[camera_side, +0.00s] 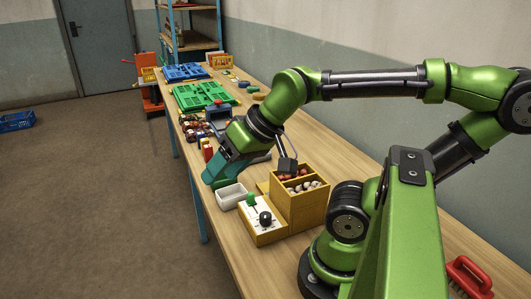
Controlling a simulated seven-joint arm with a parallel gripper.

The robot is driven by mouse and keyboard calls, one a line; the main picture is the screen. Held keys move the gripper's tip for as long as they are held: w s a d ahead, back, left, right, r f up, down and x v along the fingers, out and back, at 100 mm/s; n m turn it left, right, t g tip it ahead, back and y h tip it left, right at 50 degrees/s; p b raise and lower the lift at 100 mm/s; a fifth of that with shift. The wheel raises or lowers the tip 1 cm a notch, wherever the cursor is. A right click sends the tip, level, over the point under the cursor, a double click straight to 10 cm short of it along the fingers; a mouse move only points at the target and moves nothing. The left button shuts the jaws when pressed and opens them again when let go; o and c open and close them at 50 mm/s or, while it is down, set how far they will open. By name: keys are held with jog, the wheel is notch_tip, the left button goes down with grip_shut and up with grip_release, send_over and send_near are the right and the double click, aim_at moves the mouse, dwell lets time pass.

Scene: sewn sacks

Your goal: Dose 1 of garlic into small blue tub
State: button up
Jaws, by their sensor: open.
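My gripper (222,168), with a teal body, hangs over the bench just behind a small white tub (231,195). Its fingertips are hard to make out from this side; I see nothing held in it. A yellow divided box (303,212) stands to its right. Pale bulbs that look like garlic (304,186) lie in the box's near compartment, and reddish-brown round things (292,175) lie in the far one. A dark block on a thin rod hangs at the box's back left edge. I cannot make out a small blue tub; my arm covers part of the bench.
A yellow control box (262,236) with a green knob and a black knob stands in front of the divided box. Small jars and a red item crowd the bench's left edge behind my gripper. Green (203,96) and blue (186,72) trays lie farther back. A red brush (470,278) lies front right.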

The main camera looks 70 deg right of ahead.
jog(key=shift+c, duration=0.9)
jog(key=shift+w+d+f, duration=0.15)
jog(key=shift+d+f, duration=0.1)
jog(key=shift+f, duration=0.05)
jog(key=m+g+h, duration=0.2)
jog(key=m+g, duration=0.3)
jog(key=g, duration=0.2)
send_near(251, 193)
notch_tip(251, 193, down, 9)
jog(key=shift+w+r, duration=0.15)
jog(key=shift+r, duration=0.05)
grip_shut()
